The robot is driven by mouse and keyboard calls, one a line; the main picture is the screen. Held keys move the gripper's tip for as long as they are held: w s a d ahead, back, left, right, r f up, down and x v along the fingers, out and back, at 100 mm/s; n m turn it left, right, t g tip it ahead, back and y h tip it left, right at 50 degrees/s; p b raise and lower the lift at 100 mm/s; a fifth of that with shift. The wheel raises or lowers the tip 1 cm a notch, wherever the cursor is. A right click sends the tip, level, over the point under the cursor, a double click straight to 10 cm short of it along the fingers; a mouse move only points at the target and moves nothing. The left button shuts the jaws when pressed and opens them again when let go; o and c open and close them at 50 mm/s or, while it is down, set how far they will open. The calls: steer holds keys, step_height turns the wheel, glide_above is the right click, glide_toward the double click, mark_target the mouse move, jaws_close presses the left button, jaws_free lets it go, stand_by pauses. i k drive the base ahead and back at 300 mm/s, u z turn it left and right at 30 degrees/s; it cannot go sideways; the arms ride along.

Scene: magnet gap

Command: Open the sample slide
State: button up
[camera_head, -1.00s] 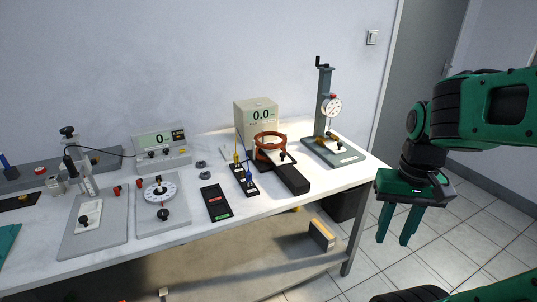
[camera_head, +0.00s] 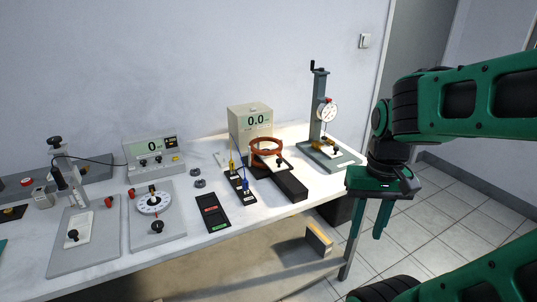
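My gripper (camera_head: 369,225) hangs fingers-down to the right of the table's right end, over the tiled floor in the picture. Its two fingers are apart with nothing between them. A copper-coloured ring coil (camera_head: 267,146) sits on a long black base (camera_head: 291,188) at the table's right half. A pale plate with a black knob (camera_head: 279,162) shows at the front of the ring. Another pale slide plate with a black knob (camera_head: 79,229) lies on a grey board at the left. I cannot tell for certain which of these is the sample slide. My gripper touches neither.
A dial-gauge stand (camera_head: 327,118) stands on the table's right end, nearest my gripper. A display box (camera_head: 250,119) is behind the coil. A round dial board (camera_head: 157,227), a black panel (camera_head: 213,212) and cables crowd the table. A box (camera_head: 318,240) is on the lower shelf.

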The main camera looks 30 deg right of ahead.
mark_target(274, 163)
steer(key=i, duration=0.85)
steer(key=z, duration=0.05)
